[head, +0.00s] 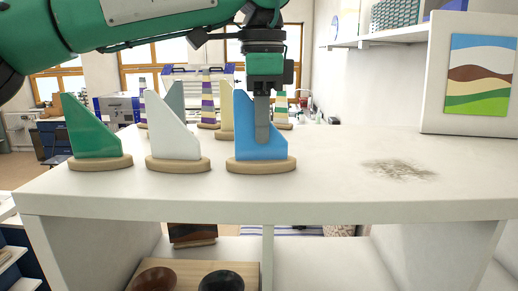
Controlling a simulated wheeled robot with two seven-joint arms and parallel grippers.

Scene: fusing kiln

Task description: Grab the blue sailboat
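The blue sailboat (275,149) stands upright on its oval wooden base near the front edge of the white counter. My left gripper (262,138) points straight down over it, with one grey finger in front of the blue sail. The other finger is hidden, so I cannot tell whether the fingers touch or squeeze the sail. The base appears to rest on the counter. My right gripper is not in view.
A white sailboat (172,130) and a green sailboat (90,130) stand to the left on the counter (330,185). Several more sailboats and striped towers (208,102) stand behind.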

